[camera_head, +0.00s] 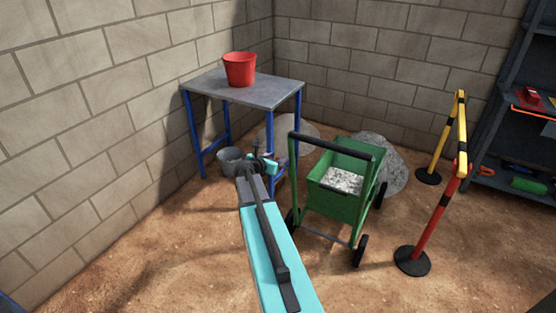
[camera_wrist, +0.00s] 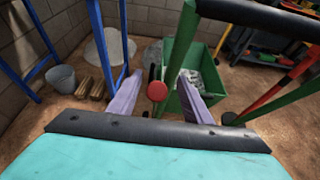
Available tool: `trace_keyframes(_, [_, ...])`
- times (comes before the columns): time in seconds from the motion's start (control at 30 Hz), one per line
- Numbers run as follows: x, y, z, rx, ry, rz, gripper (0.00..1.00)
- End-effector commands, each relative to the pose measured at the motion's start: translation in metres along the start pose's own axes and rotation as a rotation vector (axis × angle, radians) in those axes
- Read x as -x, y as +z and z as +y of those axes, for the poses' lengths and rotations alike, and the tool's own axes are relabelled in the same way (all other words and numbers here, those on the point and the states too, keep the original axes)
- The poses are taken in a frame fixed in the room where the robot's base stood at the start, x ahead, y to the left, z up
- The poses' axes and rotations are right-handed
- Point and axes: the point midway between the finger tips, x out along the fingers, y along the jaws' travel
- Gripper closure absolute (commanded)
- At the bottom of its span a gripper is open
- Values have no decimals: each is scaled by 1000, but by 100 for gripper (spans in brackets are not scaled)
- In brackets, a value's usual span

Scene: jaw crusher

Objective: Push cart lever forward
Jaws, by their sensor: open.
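The green cart (camera_head: 332,205) stands on the dirt floor with grey rubble in its tub and a black handle bar (camera_head: 331,146) on top. It also shows in the wrist view (camera_wrist: 178,52). The cart lever (camera_wrist: 157,91) has a round red knob on a dark stem in the wrist view; I cannot make it out in the head view. My gripper (camera_wrist: 160,76) is open, its two fingers apart on either side of the red knob in the picture. I cannot tell whether they touch it. In the head view my gripper (camera_head: 262,164) is left of the cart.
A table (camera_head: 270,94) with blue legs bears a red bucket (camera_head: 240,69) behind my gripper. A grey bucket (camera_head: 230,158) stands by its legs. Barrier posts (camera_head: 427,221) and a dark shelf (camera_head: 515,105) are right of the cart. Floor in front is clear.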

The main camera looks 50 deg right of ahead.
Motion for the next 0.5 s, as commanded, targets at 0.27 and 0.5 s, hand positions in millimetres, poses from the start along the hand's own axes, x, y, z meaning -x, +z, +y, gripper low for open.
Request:
trace_keyframes(0.27, [31, 0, -2, 0, 1, -1, 55])
trace_keyframes(0.5, [61, 0, -3, 1, 0, -1, 55])
